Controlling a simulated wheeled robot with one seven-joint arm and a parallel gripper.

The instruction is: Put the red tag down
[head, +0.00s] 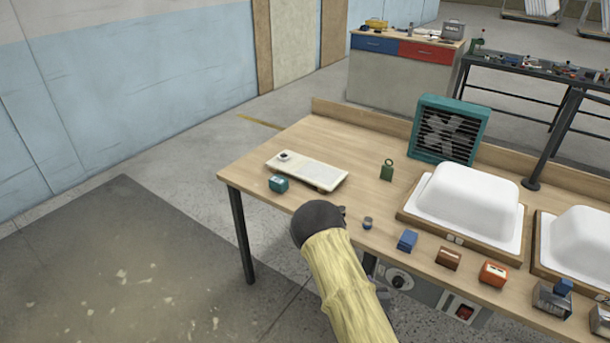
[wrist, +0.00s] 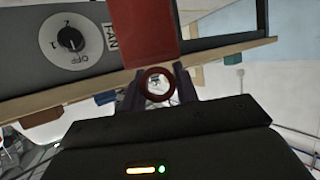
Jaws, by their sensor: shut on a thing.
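The red tag (wrist: 145,35) is a flat dark-red plate with a red ring (wrist: 145,76) at its end. In the wrist view my gripper (wrist: 157,90) is shut on it at the ring, with a dark finger on each side. In the head view my gripper (head: 342,214) is at the bench's front edge, mostly hidden behind my own dark wrist and yellow sleeve. The red tag cannot be made out there. The wooden bench (head: 325,140) has a fan control panel below its front edge, with a dial (wrist: 70,38) marked FAN.
A cream board (head: 315,172), a teal block (head: 278,184) and a green tag-like piece (head: 387,170) are on the bench. A teal fan (head: 448,128) and a white shell (head: 465,200) stand right. Small blocks line the front right.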

